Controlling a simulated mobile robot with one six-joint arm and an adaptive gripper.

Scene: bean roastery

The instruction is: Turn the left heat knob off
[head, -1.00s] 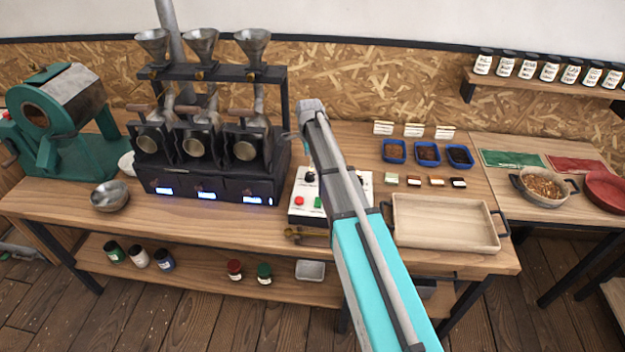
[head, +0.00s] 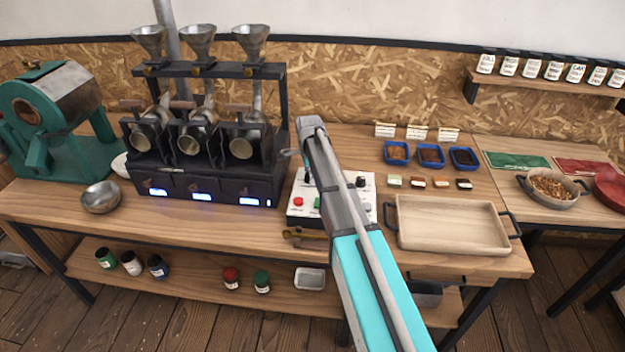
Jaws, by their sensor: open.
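The white control box (head: 369,207) stands on the bench between the roaster and the wooden tray. It has a red button (head: 298,202), a green button (head: 317,203) and a dark knob (head: 361,182) at its right. My forearm crosses in front of the box and hides its middle. The left heat knob cannot be made out clearly beside the arm. My gripper (head: 303,160) is over the box's back left part, mostly hidden behind my wrist. It is open, and nothing shows in it. Contact with a knob cannot be told.
The black three-drum roaster (head: 205,180) with funnels stands close left of my gripper. A brass-coloured fitting (head: 305,235) lies by the box's front. Small sample blocks, blue trays (head: 430,156) and an empty wooden tray (head: 450,225) are to the right. Jars stand on the lower shelf.

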